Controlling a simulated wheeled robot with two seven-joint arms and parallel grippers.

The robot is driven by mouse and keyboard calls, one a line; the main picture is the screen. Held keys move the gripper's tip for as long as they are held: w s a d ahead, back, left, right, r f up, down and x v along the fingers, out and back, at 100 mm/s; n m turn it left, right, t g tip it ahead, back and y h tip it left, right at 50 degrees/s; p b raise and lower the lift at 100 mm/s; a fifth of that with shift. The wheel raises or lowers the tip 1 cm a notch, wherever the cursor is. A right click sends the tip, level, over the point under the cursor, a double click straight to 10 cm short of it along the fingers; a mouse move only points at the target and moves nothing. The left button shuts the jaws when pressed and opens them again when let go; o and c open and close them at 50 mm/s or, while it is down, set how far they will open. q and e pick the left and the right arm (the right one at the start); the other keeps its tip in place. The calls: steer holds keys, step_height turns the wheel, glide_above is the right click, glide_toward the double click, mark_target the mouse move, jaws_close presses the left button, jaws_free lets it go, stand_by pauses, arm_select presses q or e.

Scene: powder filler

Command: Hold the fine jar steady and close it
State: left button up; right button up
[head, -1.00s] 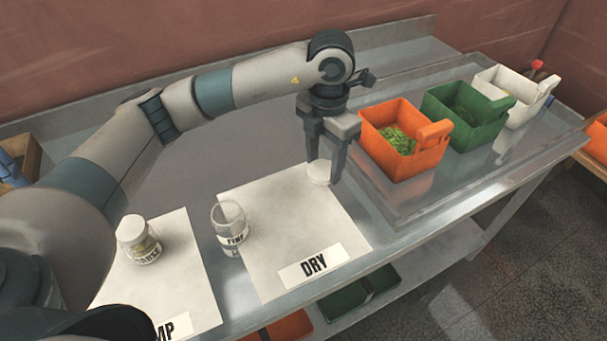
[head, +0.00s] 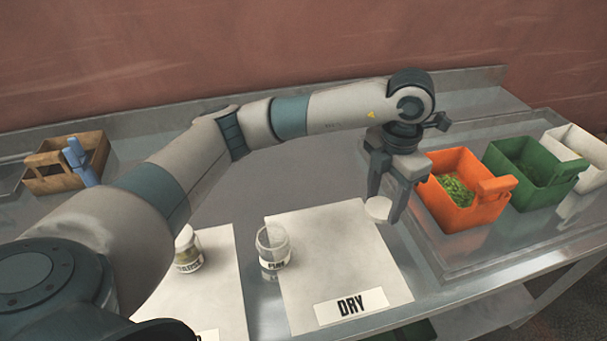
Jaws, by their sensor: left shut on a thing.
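The fine jar (head: 272,248), clear glass with a "FINE" label, stands upright with an open top at the left edge of the white DRY mat (head: 325,245). My left gripper (head: 384,211) is over the mat's far right corner, to the right of the jar and apart from it. It is shut on a round white lid (head: 378,208) between its fingertips. I cannot tell whether the lid still touches the mat. My right gripper is not in view.
The capped coarse jar (head: 190,256) stands on another white mat (head: 215,290) at left, partly hidden by my arm. Orange (head: 465,205), green (head: 530,172) and white bins stand at right. A wooden box (head: 68,165) sits far left. The metal table behind the mats is clear.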

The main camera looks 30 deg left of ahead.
arm_select(q)
steer(key=m, duration=0.1)
steer(key=s+m, duration=0.1)
steer(key=m, duration=0.1)
steer(key=shift+a+f, duration=0.2)
steer(key=shift+a, duration=0.2)
steer(key=m, duration=0.2)
steer(key=s+a+m, duration=0.1)
steer(key=m, duration=0.1)
steer(key=shift+f, duration=0.2)
steer(key=s+a+f+m, duration=0.1)
steer(key=s+m, duration=0.3)
steer(key=m, duration=0.7)
steer(key=s+a+f+m, duration=0.1)
steer(key=s+a+m, duration=0.2)
steer(key=m, duration=0.8)
steer(key=shift+s+a+m, duration=0.3)
steer(key=shift+s, duration=0.25)
steer(key=shift+s, duration=0.1)
